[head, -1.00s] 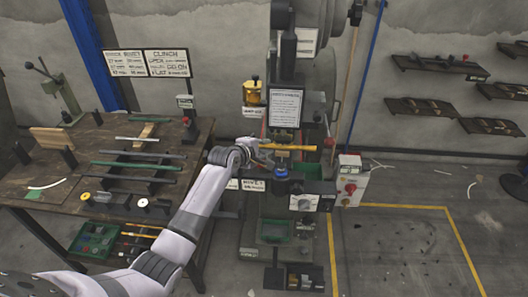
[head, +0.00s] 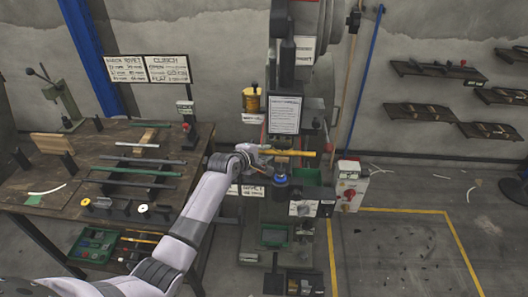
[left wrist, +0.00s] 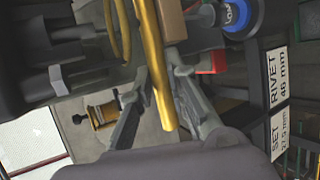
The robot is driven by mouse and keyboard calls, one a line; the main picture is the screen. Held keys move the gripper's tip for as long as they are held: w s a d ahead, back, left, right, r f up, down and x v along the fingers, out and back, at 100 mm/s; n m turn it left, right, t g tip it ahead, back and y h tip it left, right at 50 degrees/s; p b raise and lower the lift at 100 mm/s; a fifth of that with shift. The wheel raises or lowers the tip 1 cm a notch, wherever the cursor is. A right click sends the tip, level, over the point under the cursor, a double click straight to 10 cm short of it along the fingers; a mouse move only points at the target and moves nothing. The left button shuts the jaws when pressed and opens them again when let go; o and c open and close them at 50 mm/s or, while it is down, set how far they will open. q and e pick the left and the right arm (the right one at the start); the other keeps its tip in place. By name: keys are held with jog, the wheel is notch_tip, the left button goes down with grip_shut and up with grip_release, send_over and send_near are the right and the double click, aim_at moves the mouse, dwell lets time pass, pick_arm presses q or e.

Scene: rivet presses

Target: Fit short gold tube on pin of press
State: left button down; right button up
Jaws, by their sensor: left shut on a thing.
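A gold tube (head: 298,153) lies roughly level across the front of the press (head: 282,205) in the head view. My left gripper (head: 266,153) holds it near its left end. In the left wrist view the tube (left wrist: 152,50) runs between the two fingers of my left gripper (left wrist: 158,98), which is shut on it. The tube is above the press's blue-ringed part (head: 280,180) in the picture, which also shows in the left wrist view (left wrist: 236,14). I cannot make out the pin or whether the tube touches the press. My right gripper is out of view.
A workbench (head: 75,222) with rods and small parts stands at the left. A control box with a red knob (head: 350,188) is right of the press. A gold spool (head: 251,100) hangs by the press column. Yellow-lined floor (head: 395,250) at the right is mostly free.

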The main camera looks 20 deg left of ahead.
pick_arm(q)
jog(key=shift+p, duration=0.65)
dwell(0.8)
jog(key=shift+f+b, duration=1.1)
jog(key=shift+f, duration=0.85)
jog(key=c, duration=1.5)
grip_release()
jog(key=v, duration=1.2)
jog(key=shift+r, duration=0.1)
